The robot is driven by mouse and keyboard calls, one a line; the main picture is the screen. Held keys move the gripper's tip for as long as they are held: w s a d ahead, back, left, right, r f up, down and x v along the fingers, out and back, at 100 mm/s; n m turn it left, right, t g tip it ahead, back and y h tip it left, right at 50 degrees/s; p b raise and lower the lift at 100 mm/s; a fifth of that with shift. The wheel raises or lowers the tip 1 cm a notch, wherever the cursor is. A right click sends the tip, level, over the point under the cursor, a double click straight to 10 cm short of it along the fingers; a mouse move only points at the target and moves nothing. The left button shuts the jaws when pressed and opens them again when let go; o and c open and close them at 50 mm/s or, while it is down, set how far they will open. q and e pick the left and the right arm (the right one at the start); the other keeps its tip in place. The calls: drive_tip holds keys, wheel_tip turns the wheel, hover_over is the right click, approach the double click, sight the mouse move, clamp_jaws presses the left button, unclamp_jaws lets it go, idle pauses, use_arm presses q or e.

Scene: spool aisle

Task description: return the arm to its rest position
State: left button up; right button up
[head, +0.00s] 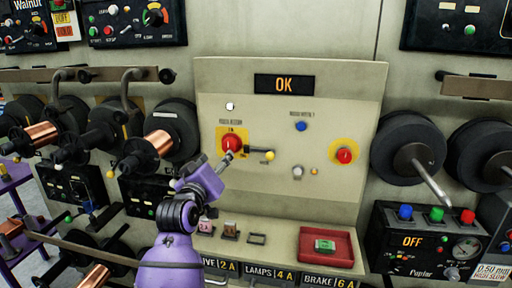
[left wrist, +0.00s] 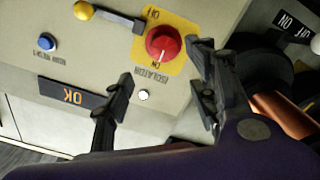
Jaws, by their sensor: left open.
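My left arm reaches up from the bottom of the head view. Its purple gripper (head: 225,160) is in front of the beige control panel (head: 330,95), just below the red rotary switch (head: 231,142) on its yellow plate. In the left wrist view the two dark fingers (left wrist: 160,95) are spread apart with nothing between them. There the red switch (left wrist: 163,43) is beyond the fingers, and a white lamp (left wrist: 143,95) shows between them. I cannot tell from the head view how far the fingertips are from the panel. My right gripper is not in view.
A lever with a yellow knob (head: 269,155) sticks out beside the switch. The panel display (head: 283,84) reads OK. A red tray (head: 345,262) with a green piece lies on the ledge. Copper spools (head: 165,145) and black reels (head: 408,150) flank the panel.

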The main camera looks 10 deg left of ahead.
use_arm(q)
drive_tip(key=s+d+f+m+g, duration=0.1)
drive_tip(key=s+f+m, duration=0.1)
drive_tip(key=s+f, duration=0.6)
drive_tip(key=s+d+f+m+g, duration=0.1)
drive_tip(key=s+f+m+g, duration=0.15)
drive_tip(key=f, duration=0.95)
drive_tip(key=s+d+f+m, duration=0.1)
drive_tip(key=s+f+m, duration=0.1)
drive_tip(key=s+f, duration=0.65)
drive_tip(key=s+f+g, duration=0.2)
drive_tip(key=s+f, duration=0.7)
drive_tip(key=s, duration=0.3)
drive_tip(key=s+f+g, duration=0.3)
drive_tip(key=s+f, duration=0.7)
drive_tip(key=s, duration=0.2)
drive_tip(key=shift+s+d, duration=0.35)
drive_tip(key=shift+d, duration=0.05)
drive_tip(key=shift+g, duration=0.25)
